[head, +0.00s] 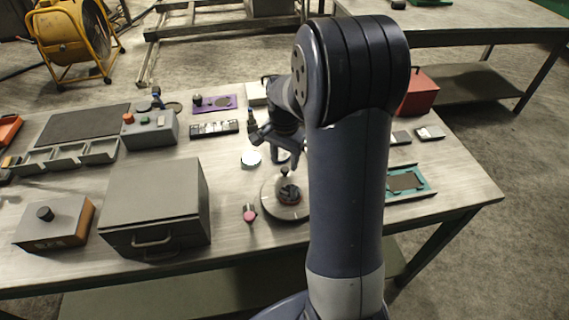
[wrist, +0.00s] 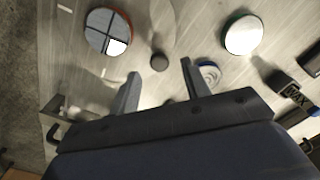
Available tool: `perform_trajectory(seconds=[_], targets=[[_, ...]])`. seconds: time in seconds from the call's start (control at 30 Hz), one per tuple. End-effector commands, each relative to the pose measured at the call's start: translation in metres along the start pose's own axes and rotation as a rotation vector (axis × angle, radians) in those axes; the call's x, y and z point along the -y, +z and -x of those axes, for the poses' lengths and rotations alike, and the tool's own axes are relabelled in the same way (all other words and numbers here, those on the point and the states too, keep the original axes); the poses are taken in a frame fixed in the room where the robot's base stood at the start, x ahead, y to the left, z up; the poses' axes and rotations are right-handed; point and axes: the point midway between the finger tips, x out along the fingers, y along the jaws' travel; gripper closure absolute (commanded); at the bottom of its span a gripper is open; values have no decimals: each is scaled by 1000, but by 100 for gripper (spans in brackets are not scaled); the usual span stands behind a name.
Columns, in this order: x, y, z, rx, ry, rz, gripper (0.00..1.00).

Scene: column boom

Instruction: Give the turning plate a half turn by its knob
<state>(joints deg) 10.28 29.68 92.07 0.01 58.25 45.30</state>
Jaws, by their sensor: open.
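The turning plate (head: 290,213) is a pale round disc near the table's front edge, partly behind my arm in the head view. A small dark knob (head: 284,172) stands toward its far side. A round piece with dark quarters, one white quarter and an orange-red side (head: 289,192) sits on the plate; it also shows in the wrist view (wrist: 108,31). My gripper (head: 284,158) is open and empty, near the knob. In the wrist view a dark round knob (wrist: 159,62) lies between the lines of my gripper's two fingers (wrist: 160,70), apparently apart from them.
A white disc (head: 251,158) lies left of my gripper. A large grey box (head: 155,205) stands farther left. A teal tray (head: 425,187) and a red box (head: 420,92) are to the right.

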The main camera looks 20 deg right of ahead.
Motion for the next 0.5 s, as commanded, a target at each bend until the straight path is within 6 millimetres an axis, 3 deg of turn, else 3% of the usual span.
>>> perform_trajectory(seconds=[0.3, 0.5], targets=[[1, 0, 62, -3, -3, 1, 55], [0, 0, 78, 0, 0, 1, 55]])
